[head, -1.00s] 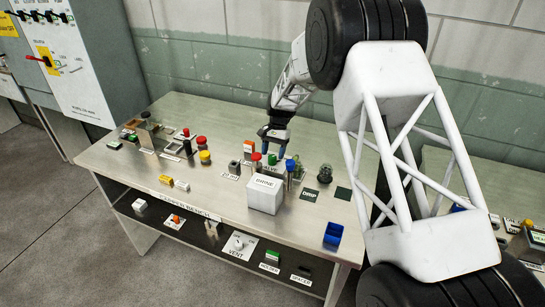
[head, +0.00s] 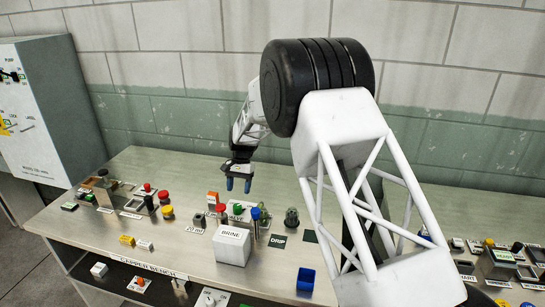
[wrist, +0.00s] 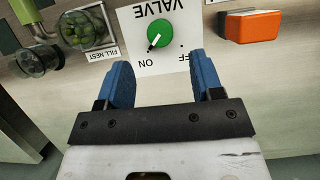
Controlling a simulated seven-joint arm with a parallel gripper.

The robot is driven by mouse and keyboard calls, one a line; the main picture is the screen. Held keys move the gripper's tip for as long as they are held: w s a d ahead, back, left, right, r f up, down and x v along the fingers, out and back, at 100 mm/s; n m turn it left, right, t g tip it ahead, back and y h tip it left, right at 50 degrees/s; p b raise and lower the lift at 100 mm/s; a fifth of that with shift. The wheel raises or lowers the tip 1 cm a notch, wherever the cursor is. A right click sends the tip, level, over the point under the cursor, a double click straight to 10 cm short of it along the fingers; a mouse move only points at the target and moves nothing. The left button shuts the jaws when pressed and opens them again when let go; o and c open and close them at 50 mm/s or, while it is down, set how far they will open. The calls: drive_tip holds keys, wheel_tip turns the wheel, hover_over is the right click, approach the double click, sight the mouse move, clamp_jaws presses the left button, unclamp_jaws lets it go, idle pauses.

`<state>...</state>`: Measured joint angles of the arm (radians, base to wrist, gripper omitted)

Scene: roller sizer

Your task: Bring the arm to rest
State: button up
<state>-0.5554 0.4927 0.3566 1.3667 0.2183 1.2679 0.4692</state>
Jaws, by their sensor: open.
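My gripper (head: 239,185) is open and empty, raised above the back part of the steel bench (head: 150,230) in the head view. In the wrist view its two blue fingers (wrist: 160,85) stand wide apart. A green round knob (wrist: 161,34) on a white plate marked VALVE shows beyond and between the fingertips, apart from them. Its white pointer is toward the ON side. The knob also shows in the head view (head: 238,209), below the gripper.
Close by are an orange block (head: 213,198), a red-topped post (head: 221,211), a blue-topped post (head: 255,216) and a greenish glass jar (head: 292,217). A white BRINE box (head: 231,245) and a blue bin (head: 305,280) stand nearer the front. The air around the gripper is clear.

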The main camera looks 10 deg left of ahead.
drive_tip(key=shift+d, duration=0.1)
drive_tip(key=s+d+r+t, duration=0.1)
drive_tip(key=s+d+r, duration=0.4)
drive_tip(key=d+r, duration=0.4)
drive_tip(key=s+d+r+t, duration=0.1)
drive_tip(key=s+d+r, duration=0.4)
drive_tip(key=d, duration=0.6)
drive_tip(key=s+d+r+t, duration=0.1)
drive_tip(key=s+d+r, duration=0.3)
drive_tip(key=d+r, duration=0.6)
drive_tip(key=s+d+r+t, duration=0.2)
drive_tip(key=s+d+r, duration=0.1)
drive_tip(key=s+d, duration=1.15)
drive_tip(key=s+d+f+t, duration=0.1)
drive_tip(key=s+d+f, duration=0.1)
drive_tip(key=s, duration=0.7)
drive_tip(key=s+d+f+t, duration=0.1)
drive_tip(key=s+d+f, duration=0.1)
drive_tip(key=s+d, duration=0.3)
drive_tip(key=s, duration=0.4)
